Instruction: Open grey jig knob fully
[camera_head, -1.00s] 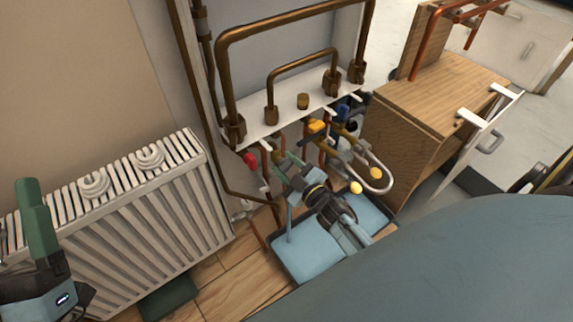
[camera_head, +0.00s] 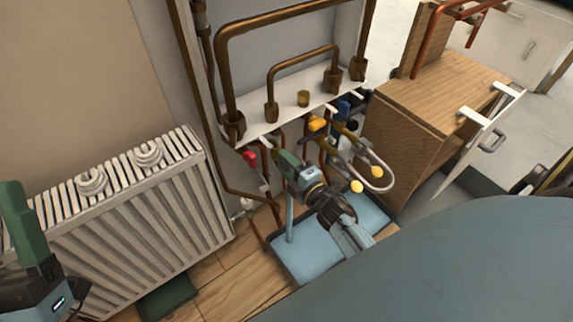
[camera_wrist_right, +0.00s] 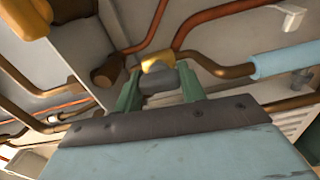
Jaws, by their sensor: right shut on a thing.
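The grey knob (camera_wrist_right: 158,79) shows in the right wrist view, in front of a brass fitting on the pipework. My right gripper (camera_wrist_right: 160,90) has one green finger on each side of the knob and is shut on it. In the head view my right gripper (camera_head: 285,160) is at the pipes below the white shelf, where its own arm and fingers hide the knob. My left gripper (camera_head: 22,222) is at the left edge, far from the knob, with its green finger part showing. Its opening is unclear.
A red valve handle (camera_head: 250,158) is left of my right gripper, and a yellow one (camera_head: 317,124) is to its right. Curved pipes with yellow ends (camera_head: 357,186) are close by. A blue tray (camera_head: 285,268) lies below. A white radiator (camera_head: 130,220) stands left, a wooden cabinet (camera_head: 440,85) right.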

